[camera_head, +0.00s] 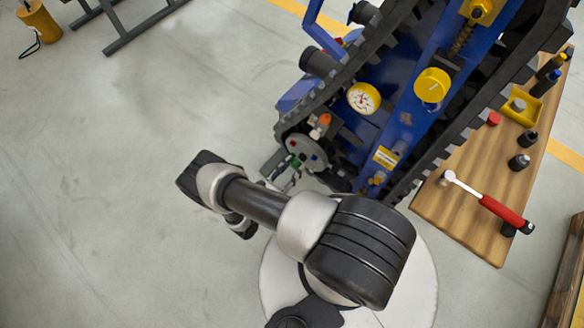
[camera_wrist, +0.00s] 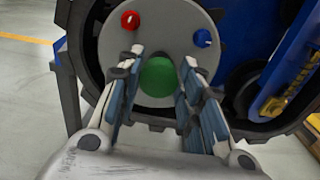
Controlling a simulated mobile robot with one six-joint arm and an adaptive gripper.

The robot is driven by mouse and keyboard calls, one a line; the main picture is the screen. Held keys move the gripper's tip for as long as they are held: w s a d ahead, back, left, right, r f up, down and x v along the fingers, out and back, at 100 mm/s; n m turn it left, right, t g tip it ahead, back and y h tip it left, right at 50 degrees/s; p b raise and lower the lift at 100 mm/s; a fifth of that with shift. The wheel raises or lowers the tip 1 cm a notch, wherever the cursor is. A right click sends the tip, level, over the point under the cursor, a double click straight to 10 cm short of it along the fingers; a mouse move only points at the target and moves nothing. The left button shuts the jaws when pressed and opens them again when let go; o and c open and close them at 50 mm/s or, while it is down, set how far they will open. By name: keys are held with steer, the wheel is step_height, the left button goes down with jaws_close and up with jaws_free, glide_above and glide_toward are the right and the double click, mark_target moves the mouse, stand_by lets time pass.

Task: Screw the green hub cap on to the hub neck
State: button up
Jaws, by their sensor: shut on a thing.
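The green hub cap (camera_wrist: 158,80) sits between the two fingers of my gripper (camera_wrist: 162,57) in the wrist view, against the lower part of the round grey hub plate (camera_wrist: 165,25). My gripper is shut on the cap. The hub neck is hidden behind the cap, so I cannot tell whether they touch or how far the cap is on. In the head view the hub plate (camera_head: 309,151) is at the lower left end of the tracked carrier, with a bit of the green cap (camera_head: 296,163) showing beside my gripper (camera_head: 291,172).
A red knob (camera_wrist: 129,20) and a blue knob (camera_wrist: 202,38) stand on the hub plate near my fingers. The black track (camera_head: 345,75) surrounds it. A wooden bench (camera_head: 470,225) with a red-handled ratchet (camera_head: 502,211) stands at right.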

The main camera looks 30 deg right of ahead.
steer(key=shift+x, duration=1.45)
steer(key=o, duration=0.9)
steer(key=shift+c, duration=0.2)
steer(key=v, duration=1.2)
